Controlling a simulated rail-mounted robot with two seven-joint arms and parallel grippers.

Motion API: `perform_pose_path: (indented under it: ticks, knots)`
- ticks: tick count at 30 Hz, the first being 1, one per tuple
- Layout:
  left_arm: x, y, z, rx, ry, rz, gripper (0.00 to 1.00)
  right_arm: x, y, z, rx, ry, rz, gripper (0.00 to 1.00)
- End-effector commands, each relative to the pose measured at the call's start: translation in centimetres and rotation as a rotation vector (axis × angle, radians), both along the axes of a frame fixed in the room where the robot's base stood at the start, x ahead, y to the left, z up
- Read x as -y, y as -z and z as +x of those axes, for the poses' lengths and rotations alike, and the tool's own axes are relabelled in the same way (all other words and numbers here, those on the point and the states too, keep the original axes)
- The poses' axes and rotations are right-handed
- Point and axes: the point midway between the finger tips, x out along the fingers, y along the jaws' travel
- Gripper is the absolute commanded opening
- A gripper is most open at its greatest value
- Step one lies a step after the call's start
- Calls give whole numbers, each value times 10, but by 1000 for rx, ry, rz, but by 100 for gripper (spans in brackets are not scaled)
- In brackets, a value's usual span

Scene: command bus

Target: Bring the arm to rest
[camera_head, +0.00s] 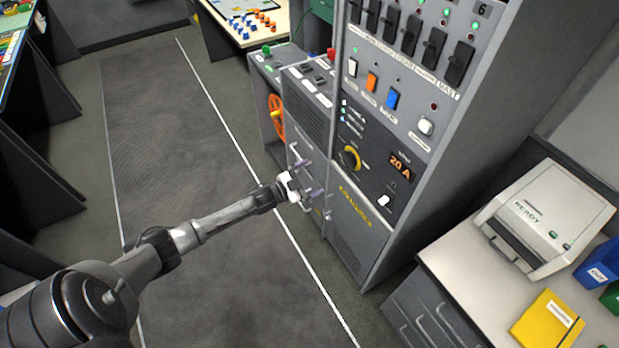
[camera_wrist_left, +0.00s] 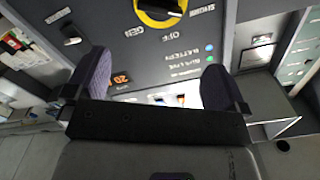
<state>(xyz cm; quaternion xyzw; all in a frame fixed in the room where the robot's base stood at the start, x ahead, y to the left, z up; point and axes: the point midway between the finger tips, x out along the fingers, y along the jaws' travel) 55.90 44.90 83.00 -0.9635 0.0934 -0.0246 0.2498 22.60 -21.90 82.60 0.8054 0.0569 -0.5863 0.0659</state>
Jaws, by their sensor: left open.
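My left arm reaches in from the lower left in the head view. Its gripper (camera_head: 310,179) is open and empty, in front of the lower part of a tall grey control cabinet (camera_head: 362,232). In the left wrist view the two purple-grey fingers of the gripper (camera_wrist_left: 155,82) stand wide apart with nothing between them. Beyond them is the cabinet panel with a yellow-ringed rotary knob (camera_wrist_left: 160,8), which also shows in the head view (camera_head: 349,158). I cannot tell how much space lies between fingertips and panel. My right gripper is not in view.
Breaker switches (camera_head: 411,38) and a lit 20 A display (camera_head: 400,163) are on the cabinet. An orange wheel (camera_head: 277,117) is on the lower unit to its left. A desk with a printer-like device (camera_head: 540,215) and a yellow folder (camera_head: 547,322) is at right. The dark floor mat (camera_head: 165,130) is clear.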

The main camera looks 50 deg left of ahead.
Motion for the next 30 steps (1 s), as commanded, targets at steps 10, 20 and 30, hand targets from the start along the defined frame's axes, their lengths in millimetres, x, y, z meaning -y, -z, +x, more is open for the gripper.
perform_pose_path:
  ticks: [10, 20, 30]
  knots:
    - [0, 0, 0, 0, 0, 0, 100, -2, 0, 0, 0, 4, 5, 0]
    - [-15, 22, 1, -126, -91, 49, 100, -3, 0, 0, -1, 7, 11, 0]
    - [-30, 39, -13, -567, -387, 193, 100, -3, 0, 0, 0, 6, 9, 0]
